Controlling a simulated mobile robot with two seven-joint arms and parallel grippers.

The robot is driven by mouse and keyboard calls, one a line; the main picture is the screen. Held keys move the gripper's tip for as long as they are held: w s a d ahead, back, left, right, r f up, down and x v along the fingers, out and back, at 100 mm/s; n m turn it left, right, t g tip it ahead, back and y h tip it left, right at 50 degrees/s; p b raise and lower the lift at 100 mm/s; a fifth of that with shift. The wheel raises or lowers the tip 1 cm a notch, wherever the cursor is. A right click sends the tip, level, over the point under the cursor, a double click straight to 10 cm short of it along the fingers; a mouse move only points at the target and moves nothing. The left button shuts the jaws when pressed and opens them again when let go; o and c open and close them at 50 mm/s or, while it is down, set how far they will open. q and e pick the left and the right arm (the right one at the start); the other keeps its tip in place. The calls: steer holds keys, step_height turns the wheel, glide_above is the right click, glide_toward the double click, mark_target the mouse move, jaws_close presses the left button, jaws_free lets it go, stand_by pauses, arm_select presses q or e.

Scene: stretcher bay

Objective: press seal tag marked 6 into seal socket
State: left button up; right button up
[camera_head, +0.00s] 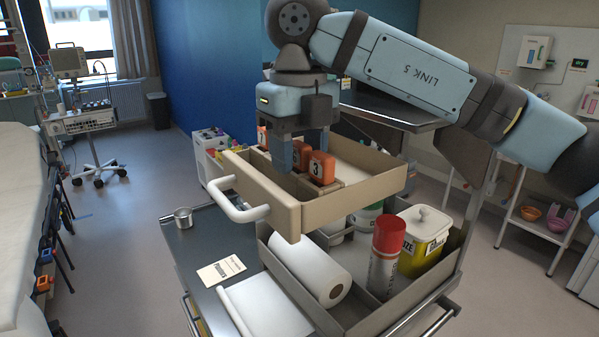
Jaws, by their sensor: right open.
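My right gripper (302,158) reaches down, open, into the tan drawer (288,216). Its blue fingers are around or just in front of an orange tag whose face they mostly hide, so I cannot read its number or tell whether they touch it. An orange tag marked 3 (321,169) stands upright just right of the fingers. I cannot read a 6 on any tag. No seal socket can be made out. My left gripper is not in view.
The drawer's white handle (236,207) juts toward me. Below, a trolley bin holds a paper roll (312,270), a red-capped can (384,262) and a yellow tub (424,240). A metal cup (184,217) and a card (221,270) lie on the left worktop. A bed stands far left.

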steer(key=shift+d, duration=0.2)
steer(key=shift+c, duration=0.6)
steer(key=shift+a, duration=0.1)
jaws_close()
steer(key=shift+r, duration=0.1)
steer(key=shift+r, duration=0.1)
steer(key=shift+r, duration=0.15)
steer(key=shift+r+p, duration=1.45)
steer(key=shift+r, duration=1.25)
steer(key=shift+r, duration=0.1)
